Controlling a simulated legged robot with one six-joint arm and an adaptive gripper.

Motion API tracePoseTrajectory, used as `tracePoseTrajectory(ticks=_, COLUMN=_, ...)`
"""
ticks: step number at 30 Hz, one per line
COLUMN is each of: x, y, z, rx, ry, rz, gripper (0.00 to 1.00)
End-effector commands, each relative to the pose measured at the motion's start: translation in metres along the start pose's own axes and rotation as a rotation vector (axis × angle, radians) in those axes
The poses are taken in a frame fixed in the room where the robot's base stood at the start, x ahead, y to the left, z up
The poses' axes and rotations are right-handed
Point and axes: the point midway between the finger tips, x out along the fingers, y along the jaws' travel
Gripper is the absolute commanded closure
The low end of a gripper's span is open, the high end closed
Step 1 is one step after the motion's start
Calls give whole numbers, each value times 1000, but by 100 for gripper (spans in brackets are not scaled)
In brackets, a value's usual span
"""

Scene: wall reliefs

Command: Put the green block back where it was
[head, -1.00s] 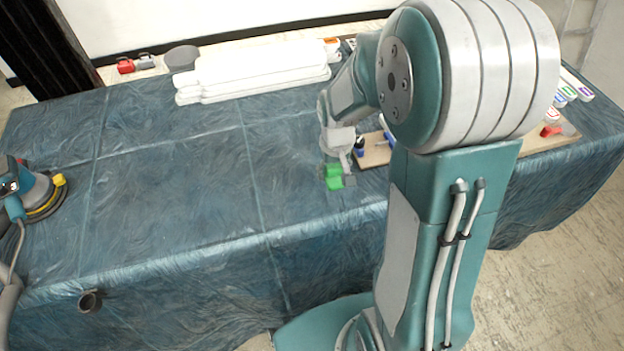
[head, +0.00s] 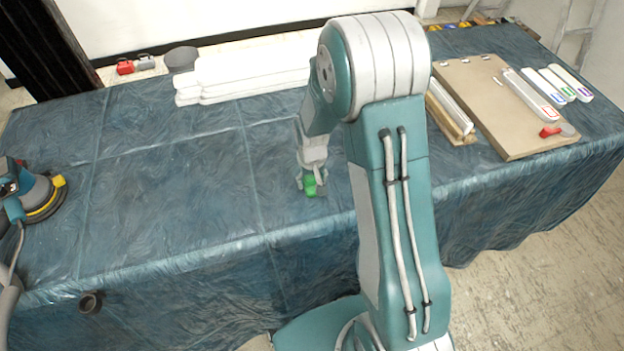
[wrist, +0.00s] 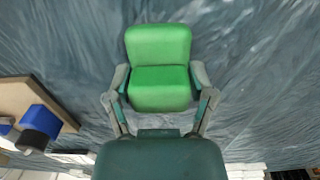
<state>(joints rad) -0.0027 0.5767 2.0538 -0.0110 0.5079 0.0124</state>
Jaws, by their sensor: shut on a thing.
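The green block (wrist: 159,88) is between the two fingers of my gripper (wrist: 158,85), which is shut on it. In the wrist view it shows a lighter upper face and a darker front face, with a finger on each side. In the head view the green block (head: 310,186) is small and partly covered by my gripper (head: 311,180). It is over the middle of the blue-covered table (head: 180,180). I cannot tell whether the block touches the cloth.
A brown board (head: 490,110) with white and coloured pieces lies at the right. White stacked panels (head: 245,80) lie at the back. The left-middle cloth is clear.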

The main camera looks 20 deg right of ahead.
Motion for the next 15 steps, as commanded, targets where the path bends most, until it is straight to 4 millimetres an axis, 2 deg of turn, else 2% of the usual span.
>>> tracePoseTrajectory(ticks=3, x=2, y=0, z=0, rx=0, ry=-1, rz=0, gripper=68)
tracePoseTrajectory(ticks=4, x=2, y=0, z=0, rx=0, ry=-1, rz=0, gripper=25)
tracePoseTrajectory(ticks=6, x=2, y=0, z=0, rx=0, ry=0, rz=0, gripper=0)
tracePoseTrajectory(ticks=15, x=2, y=0, z=0, rx=0, ry=-1, rz=0, gripper=0)
